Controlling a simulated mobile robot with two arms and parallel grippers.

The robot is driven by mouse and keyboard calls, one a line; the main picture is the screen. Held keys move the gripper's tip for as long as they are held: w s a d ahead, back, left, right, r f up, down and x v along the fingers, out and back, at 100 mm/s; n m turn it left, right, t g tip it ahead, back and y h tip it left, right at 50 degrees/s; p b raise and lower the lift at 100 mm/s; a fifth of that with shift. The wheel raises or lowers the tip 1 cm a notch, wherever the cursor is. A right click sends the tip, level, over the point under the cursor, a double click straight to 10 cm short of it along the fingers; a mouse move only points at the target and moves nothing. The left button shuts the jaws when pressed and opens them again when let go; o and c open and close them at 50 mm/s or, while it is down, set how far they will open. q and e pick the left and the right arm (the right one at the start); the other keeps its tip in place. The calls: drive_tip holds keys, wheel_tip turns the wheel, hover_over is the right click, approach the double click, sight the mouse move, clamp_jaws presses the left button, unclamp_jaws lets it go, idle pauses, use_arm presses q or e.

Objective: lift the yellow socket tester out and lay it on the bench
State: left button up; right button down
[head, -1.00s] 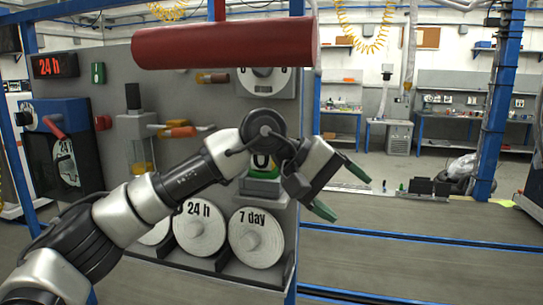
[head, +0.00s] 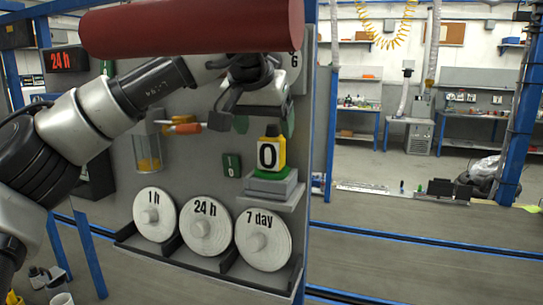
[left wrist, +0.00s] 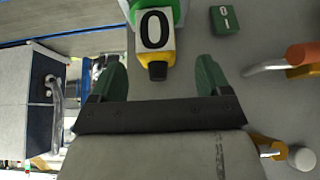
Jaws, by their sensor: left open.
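The yellow socket tester (head: 270,153), with a black top and a white face marked 0, stands upright in a green base on a grey block on a small shelf of the panel. It also shows at the top of the left wrist view (left wrist: 155,38). My left gripper (head: 264,122) is open and empty, with its green fingers pointing down just above the tester. In the left wrist view the fingers (left wrist: 159,78) are apart and the tester's black top lies just beyond them, roughly centred. I see no contact. My right gripper is not in view.
A red cylinder (head: 190,27) hangs across the top, close above my left arm. White dials marked 1 h, 24 h and 7 day (head: 263,240) stand in a low rack. Orange-handled tools (head: 184,124) and a small green switch (head: 232,165) are left of the tester.

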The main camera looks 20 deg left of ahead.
sight(270, 138)
use_arm(q)
drive_tip(key=x, duration=0.4)
drive_tip(key=shift+d+f+p, duration=0.2)
drive_tip(key=shift+f+p, duration=0.1)
drive_tip(key=shift+p, duration=0.05)
drive_tip(key=shift+w+f, duration=0.3)
drive_tip(key=shift+f, duration=0.1)
drive_tip(key=c, duration=1)
drive_tip(key=shift+c, duration=0.3)
drive_tip(key=shift+r, duration=0.15)
